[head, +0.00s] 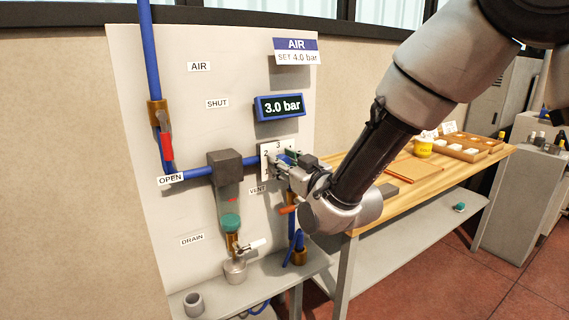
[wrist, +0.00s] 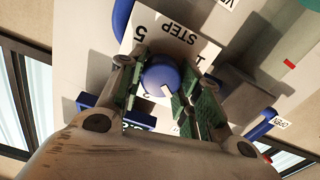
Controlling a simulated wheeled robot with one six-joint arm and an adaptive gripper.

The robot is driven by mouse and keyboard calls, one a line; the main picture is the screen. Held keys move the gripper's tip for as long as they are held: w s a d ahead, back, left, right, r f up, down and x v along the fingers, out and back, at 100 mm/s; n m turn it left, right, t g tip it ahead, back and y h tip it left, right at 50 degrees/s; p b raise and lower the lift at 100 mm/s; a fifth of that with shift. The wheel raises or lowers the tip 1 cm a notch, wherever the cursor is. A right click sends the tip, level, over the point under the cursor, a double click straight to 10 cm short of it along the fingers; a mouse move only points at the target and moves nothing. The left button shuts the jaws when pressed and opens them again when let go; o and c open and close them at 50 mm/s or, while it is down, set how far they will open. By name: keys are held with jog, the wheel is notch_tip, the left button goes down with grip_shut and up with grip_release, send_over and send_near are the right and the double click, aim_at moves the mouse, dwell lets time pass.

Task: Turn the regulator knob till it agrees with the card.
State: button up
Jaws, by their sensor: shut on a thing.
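The card (head: 296,51) at the top of the panel reads "AIR SET 4.0 bar". The blue-framed display (head: 280,107) below it reads 3.0 bar. The regulator knob (wrist: 160,77) is round and blue with a white pointer mark, set in front of a white numbered dial plate (wrist: 150,28) marked "STEP". My gripper (wrist: 160,85) is shut on the knob, with a green-padded finger on either side of it. In the head view my gripper (head: 292,168) reaches the dial plate from the right and mostly hides the knob.
A blue pipe with a red-handled valve (head: 166,146) runs down the panel's left side. A grey block (head: 226,167) and a filter bowl are left of the dial. An orange-handled valve (head: 288,210) sits just below my gripper. A wooden bench (head: 440,185) stands at right.

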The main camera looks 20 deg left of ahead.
jog(key=m, duration=0.5)
jog(key=shift+d, duration=0.1)
jog(key=m, duration=0.5)
jog(key=shift+w+f+m, duration=0.1)
jog(key=shift+m, duration=0.2)
dwell(0.3)
jog(key=o, duration=1)
jog(key=shift+o, duration=0.2)
jog(key=v, duration=1.2)
